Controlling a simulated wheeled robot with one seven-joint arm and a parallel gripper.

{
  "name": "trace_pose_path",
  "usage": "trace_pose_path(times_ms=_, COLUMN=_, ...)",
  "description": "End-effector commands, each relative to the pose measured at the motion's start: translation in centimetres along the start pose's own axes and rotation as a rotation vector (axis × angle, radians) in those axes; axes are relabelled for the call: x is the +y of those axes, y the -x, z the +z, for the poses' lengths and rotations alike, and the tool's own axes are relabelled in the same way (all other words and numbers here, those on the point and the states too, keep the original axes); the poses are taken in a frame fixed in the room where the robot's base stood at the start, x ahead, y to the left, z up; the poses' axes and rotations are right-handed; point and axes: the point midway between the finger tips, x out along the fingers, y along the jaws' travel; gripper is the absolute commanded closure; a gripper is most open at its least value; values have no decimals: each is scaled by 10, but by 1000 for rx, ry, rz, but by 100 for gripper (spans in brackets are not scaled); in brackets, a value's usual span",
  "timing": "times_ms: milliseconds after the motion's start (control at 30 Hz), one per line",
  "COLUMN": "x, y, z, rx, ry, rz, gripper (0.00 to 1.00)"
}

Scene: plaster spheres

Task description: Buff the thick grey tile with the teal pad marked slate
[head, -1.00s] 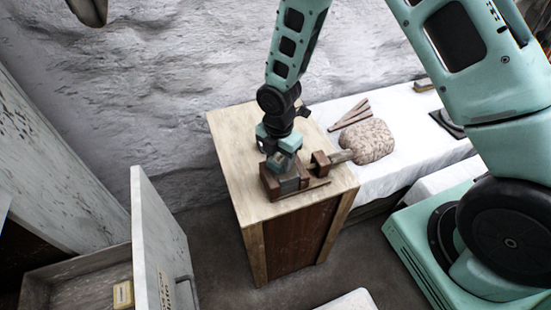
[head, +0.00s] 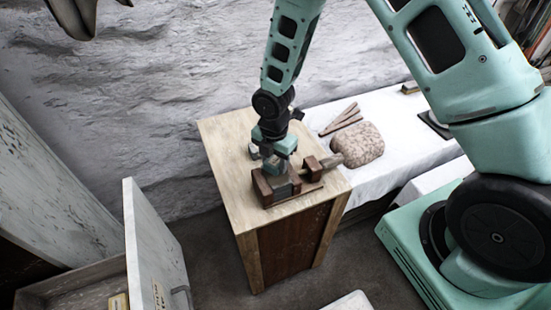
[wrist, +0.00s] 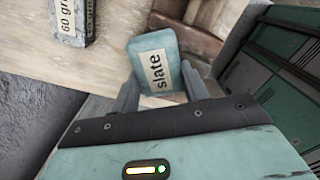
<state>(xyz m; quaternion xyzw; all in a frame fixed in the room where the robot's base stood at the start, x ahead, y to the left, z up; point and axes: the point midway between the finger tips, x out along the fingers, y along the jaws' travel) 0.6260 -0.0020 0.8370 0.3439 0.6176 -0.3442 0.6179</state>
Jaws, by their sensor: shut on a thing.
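My gripper (wrist: 161,88) is shut on the teal pad (wrist: 155,58), whose pale label reads "slate" in the wrist view. In the head view my gripper (head: 274,164) points down over a brown wooden vise (head: 264,189) on the bench. A grey block (head: 283,189), apparently the thick grey tile, sits between the vise jaws, just below my gripper. The pad largely hides that spot in the wrist view, and I cannot tell whether pad and tile touch.
Another labelled block (wrist: 72,20), reading "60 gr", stands on the wooden bench (head: 222,140). A speckled rounded stone (head: 357,145) and thin wooden strips (head: 341,119) lie on the white-covered surface to the right. An open drawer (head: 75,285) is at lower left.

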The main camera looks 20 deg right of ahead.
Motion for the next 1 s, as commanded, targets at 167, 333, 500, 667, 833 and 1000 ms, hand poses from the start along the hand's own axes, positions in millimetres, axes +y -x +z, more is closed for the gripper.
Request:
trace_pose_path(times_ms=167, x=0, y=1, z=-12, rx=0, ry=2, rz=0, gripper=81)
trace_pose_path(times_ms=333, x=0, y=1, z=-16, rx=0, ry=0, rz=0, gripper=81)
trace_pose_path(times_ms=500, x=0, y=0, z=-26, rx=0, ry=2, rz=0, gripper=81)
trace_pose_path(times_ms=667, x=0, y=-1, z=-35, rx=0, ry=1, rz=1, gripper=81)
trace_pose_path(times_ms=833, x=0, y=-1, z=-36, rx=0, ry=0, rz=1, gripper=81)
trace_pose_path(times_ms=1000, x=0, y=0, z=-35, rx=0, ry=-1, rz=0, gripper=81)
